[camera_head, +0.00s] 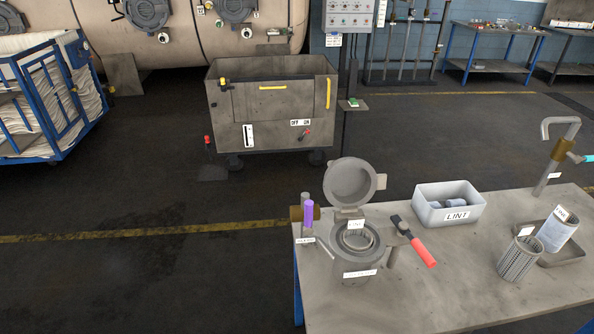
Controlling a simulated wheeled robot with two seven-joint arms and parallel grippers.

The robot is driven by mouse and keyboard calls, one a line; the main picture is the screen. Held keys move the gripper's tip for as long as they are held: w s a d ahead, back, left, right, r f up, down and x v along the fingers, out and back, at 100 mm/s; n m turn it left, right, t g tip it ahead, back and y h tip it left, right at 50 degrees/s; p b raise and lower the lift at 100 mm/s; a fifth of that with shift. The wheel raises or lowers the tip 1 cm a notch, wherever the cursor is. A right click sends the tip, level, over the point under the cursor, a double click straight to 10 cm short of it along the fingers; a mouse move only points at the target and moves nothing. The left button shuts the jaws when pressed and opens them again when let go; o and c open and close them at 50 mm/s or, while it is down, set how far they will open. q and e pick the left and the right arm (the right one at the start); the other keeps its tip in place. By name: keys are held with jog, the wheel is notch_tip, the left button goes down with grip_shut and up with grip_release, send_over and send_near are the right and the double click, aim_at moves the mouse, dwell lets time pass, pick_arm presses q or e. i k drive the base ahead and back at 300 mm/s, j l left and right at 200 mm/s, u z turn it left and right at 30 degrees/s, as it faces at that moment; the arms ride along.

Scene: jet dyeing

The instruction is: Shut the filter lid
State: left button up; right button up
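The filter lid (351,183) is a round grey metal lid. It stands open and upright on its hinge at the back of the filter housing (352,266). The housing is a grey cylinder on the near table, with its round mouth uncovered. A ring-shaped part and a small white label marked LINT (355,224) show inside the mouth. Neither of my grippers is in view.
A red-handled tool (422,250) lies right of the housing, and a purple-handled valve (309,213) stands at its left. A LINT bin (448,207), mesh baskets (519,259) and a tap (556,160) are further right. The table (420,305) is clear in front.

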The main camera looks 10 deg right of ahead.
aim_at(350, 183)
jog(key=j+u, duration=0.2)
jog(key=j, duration=0.15)
jog(key=i+j+u, duration=0.2)
jog(key=j+u, duration=0.15)
jog(key=j, duration=0.3)
jog(key=i+j+z, duration=0.1)
jog(key=i+j, duration=0.2)
jog(key=i, duration=0.2)
jog(key=i+j+z, duration=0.1)
jog(key=i+j, duration=0.25)
jog(key=i, duration=0.15)
jog(key=i+z, duration=0.35)
jog(key=z, duration=0.15)
jog(key=i+j+z, duration=0.1)
jog(key=i+z, duration=0.35)
jog(key=i+j+z, duration=0.2)
jog(key=z, duration=0.3)
jog(key=i+j+z, duration=0.3)
jog(key=z, duration=0.15)
jog(key=i+j+z, duration=0.2)
jog(key=z, duration=0.25)
jog(key=i+j+z, duration=0.15)
jog(key=z, duration=0.35)
jog(key=i+j+z, duration=0.1)
jog(key=j+z, duration=1.05)
jog(key=z, duration=0.25)
